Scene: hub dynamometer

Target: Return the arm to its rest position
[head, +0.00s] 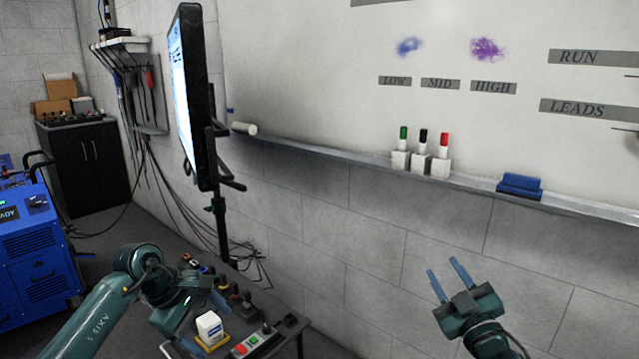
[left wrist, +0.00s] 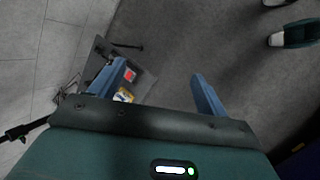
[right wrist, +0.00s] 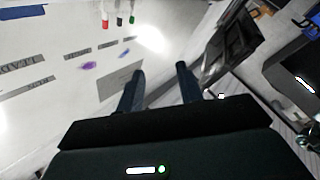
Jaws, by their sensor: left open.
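My left arm (head: 100,310) comes in from the lower left in the head view, bent above the low table. In the left wrist view my left gripper (left wrist: 158,70) is open and empty, its two blue fingers apart over the floor and a corner of the table. My right gripper (head: 443,266) is raised in front of the block wall, below the whiteboard ledge, in the head view. Its blue fingers stand apart with nothing between them, and the right wrist view (right wrist: 160,69) also shows them apart, with the whiteboard beyond.
A low table (head: 290,325) holds a white block (head: 209,328) and a button box (head: 252,343). A monitor (head: 193,95) stands behind it. The whiteboard ledge (head: 330,151) carries three markers (head: 422,142) and a blue eraser (head: 520,186). A blue machine (head: 35,250) stands left.

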